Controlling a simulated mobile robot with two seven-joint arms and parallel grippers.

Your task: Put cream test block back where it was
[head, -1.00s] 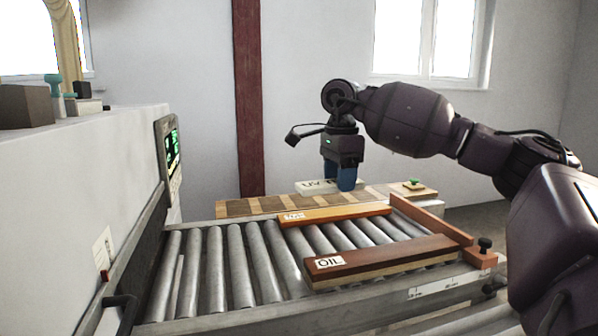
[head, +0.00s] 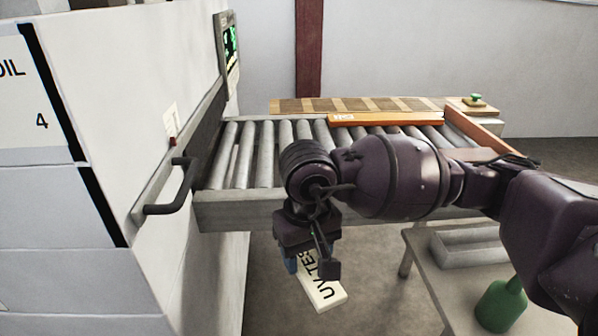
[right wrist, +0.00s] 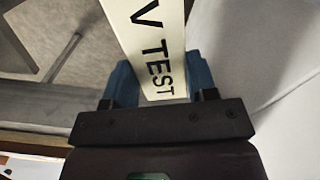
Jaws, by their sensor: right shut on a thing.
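The cream test block (head: 327,293), lettered "UV TEST", hangs in my right gripper (head: 304,264) in front of the conveyor's near side, over the floor. Part of the block is hidden behind the gripper and wrist. In the right wrist view the block (right wrist: 150,40) lies between the two blue fingers of my right gripper (right wrist: 160,84), which is shut on it, and runs out of the top edge. My left gripper is in neither view.
The roller conveyor (head: 245,160) with an orange-brown bar (head: 385,119) lies behind my right arm. A low table (head: 425,285) with a green bottle (head: 501,306) stands right.

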